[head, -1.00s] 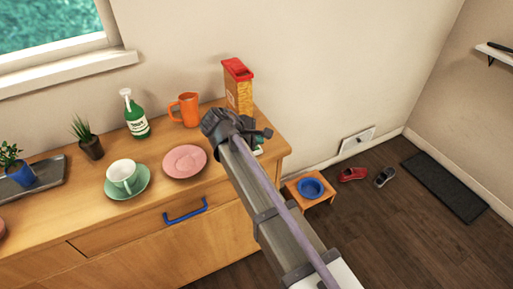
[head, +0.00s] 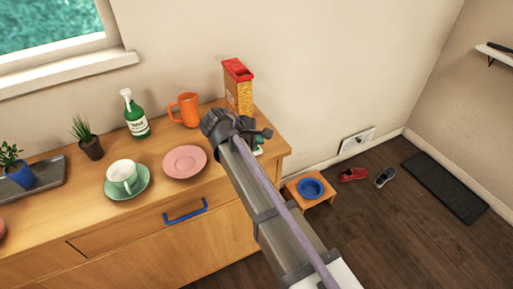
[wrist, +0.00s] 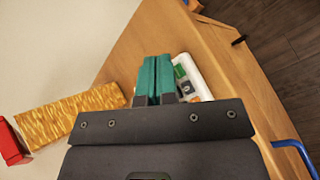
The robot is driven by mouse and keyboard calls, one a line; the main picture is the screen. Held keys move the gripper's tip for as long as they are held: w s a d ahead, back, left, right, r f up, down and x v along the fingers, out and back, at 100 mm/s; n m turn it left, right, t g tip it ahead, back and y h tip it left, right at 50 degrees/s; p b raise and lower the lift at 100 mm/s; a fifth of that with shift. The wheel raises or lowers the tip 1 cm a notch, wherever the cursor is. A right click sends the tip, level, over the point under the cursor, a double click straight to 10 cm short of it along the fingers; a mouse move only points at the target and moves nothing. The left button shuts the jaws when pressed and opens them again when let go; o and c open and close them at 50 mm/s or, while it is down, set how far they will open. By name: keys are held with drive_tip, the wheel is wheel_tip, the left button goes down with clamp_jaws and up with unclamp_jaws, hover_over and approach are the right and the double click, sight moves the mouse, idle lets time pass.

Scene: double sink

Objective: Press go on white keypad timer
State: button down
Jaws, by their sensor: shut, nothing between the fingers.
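The white keypad timer (wrist: 199,77) lies on the wooden counter near its right end. In the wrist view, a green key and a grey key show on its face. My gripper (wrist: 154,60) has its teal fingers shut together with nothing between them. The fingertips appear just left of the timer in that view. The fingers and the dark gripper body hide part of the timer. I cannot tell whether the fingers touch it. In the head view, my arm hides most of the timer.
A red-topped yellow box (head: 238,88) stands behind my gripper. An orange mug (head: 186,109), a pink plate (head: 185,161), a green bottle (head: 136,117) and a cup on a saucer (head: 124,176) are to the left. The counter's edge is close to the timer's right.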

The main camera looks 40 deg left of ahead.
sight(257, 149)
idle(0.4)
drive_tip(key=shift+f+b, duration=0.45)
drive_tip(key=shift+f+b, duration=0.25)
drive_tip(key=shift+b, duration=0.05)
idle(0.4)
drive_tip(key=shift+r+p, duration=0.75)
drive_tip(key=shift+p, duration=0.05)
wheel_tip(257, 149, up, 5)
drive_tip(key=p, duration=0.5)
